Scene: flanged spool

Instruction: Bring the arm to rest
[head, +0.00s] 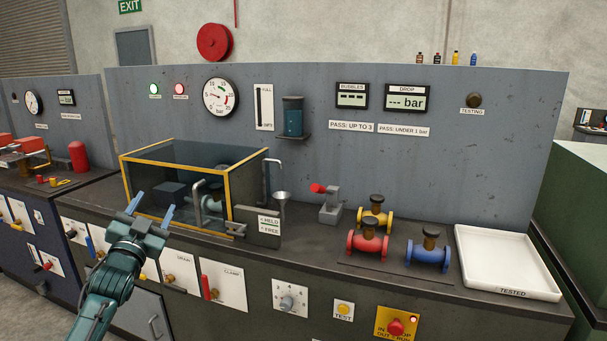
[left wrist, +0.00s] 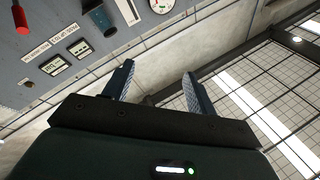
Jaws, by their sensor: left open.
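My left gripper (head: 151,206) is open and empty, raised in front of the glass tank with yellow edges (head: 180,175) at the left of the bench. Its two fingers point up and stand apart. In the left wrist view, the open fingers (left wrist: 158,88) show against the wall and ceiling with nothing between them. My left arm comes in from the bottom left. My right gripper is in neither view. Three flanged spools stand on the bench at the right: a yellow one (head: 375,214), a red one (head: 367,241) and a blue one (head: 428,252).
A white tray marked TESTED (head: 505,262) lies at the bench's right end. Levers and knobs, including a red button (head: 396,326), line the bench front. Space above the spools is clear.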

